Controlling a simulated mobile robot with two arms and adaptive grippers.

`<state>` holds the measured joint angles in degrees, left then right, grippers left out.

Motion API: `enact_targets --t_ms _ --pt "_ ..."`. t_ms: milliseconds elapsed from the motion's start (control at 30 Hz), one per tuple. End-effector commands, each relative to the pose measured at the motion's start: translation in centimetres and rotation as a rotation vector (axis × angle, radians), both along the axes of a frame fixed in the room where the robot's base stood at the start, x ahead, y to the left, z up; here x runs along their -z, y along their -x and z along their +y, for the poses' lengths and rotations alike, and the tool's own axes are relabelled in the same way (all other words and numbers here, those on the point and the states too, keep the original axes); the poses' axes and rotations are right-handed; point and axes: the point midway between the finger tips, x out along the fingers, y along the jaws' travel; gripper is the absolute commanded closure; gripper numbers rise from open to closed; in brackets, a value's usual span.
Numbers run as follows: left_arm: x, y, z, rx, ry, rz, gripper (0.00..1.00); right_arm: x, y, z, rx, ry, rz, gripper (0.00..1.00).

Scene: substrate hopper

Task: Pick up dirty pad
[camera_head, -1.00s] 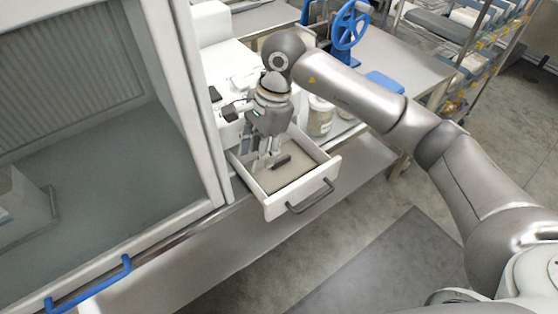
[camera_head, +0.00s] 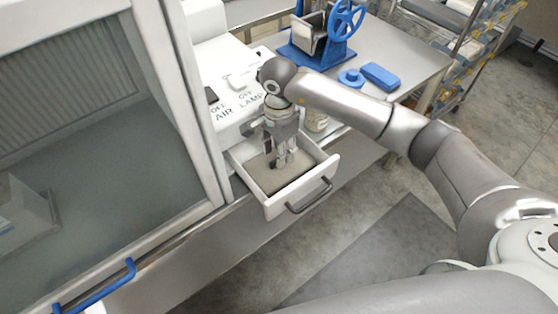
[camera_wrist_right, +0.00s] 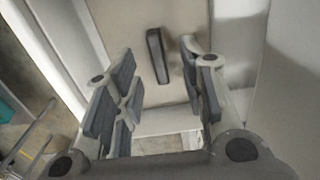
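The pad (camera_head: 262,181) is a flat, stained beige-brown sheet on the floor of an open white drawer (camera_head: 322,181). It also fills the upper middle of the right wrist view (camera_wrist_right: 122,22). A short dark bar (camera_wrist_right: 157,56), like a grip, stands out on the pad. My right gripper (camera_head: 285,165) points down into the drawer, above the pad. In the right wrist view its fingers (camera_wrist_right: 162,75) are apart, with the bar in the gap between them and nothing visibly clasped. Whether the fingertips touch the pad I cannot tell. My left gripper is out of view.
The drawer walls close in around my right gripper. A white machine (camera_head: 222,62) stands behind the drawer and a glass-fronted cabinet (camera_head: 95,130) at left. A jar (camera_head: 317,121) stands close to my right wrist. A blue-wheeled device (camera_head: 325,42) and blue block (camera_head: 380,76) are farther back.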

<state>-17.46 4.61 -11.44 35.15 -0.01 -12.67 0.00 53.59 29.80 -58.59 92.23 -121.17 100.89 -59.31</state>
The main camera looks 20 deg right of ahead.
Motion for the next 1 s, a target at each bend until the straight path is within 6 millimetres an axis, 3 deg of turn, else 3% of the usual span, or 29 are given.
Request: enact_targets --t_ms 33,200,433,733,1000 --pt "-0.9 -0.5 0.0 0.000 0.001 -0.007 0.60 0.3 0.2 0.0 0.000 -0.001 0.005 0.62" --pt "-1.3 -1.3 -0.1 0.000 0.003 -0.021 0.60 2.2 0.0 0.0 0.001 -0.001 0.001 0.62" --pt "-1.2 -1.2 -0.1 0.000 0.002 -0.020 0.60 2.5 0.0 0.0 -0.001 -0.001 -0.001 0.62" --pt "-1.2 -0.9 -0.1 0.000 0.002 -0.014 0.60 2.4 0.0 0.0 0.000 -0.001 -0.001 0.98" --pt "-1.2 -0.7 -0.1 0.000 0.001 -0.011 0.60 2.4 0.0 0.0 0.000 -0.001 -0.001 1.00"
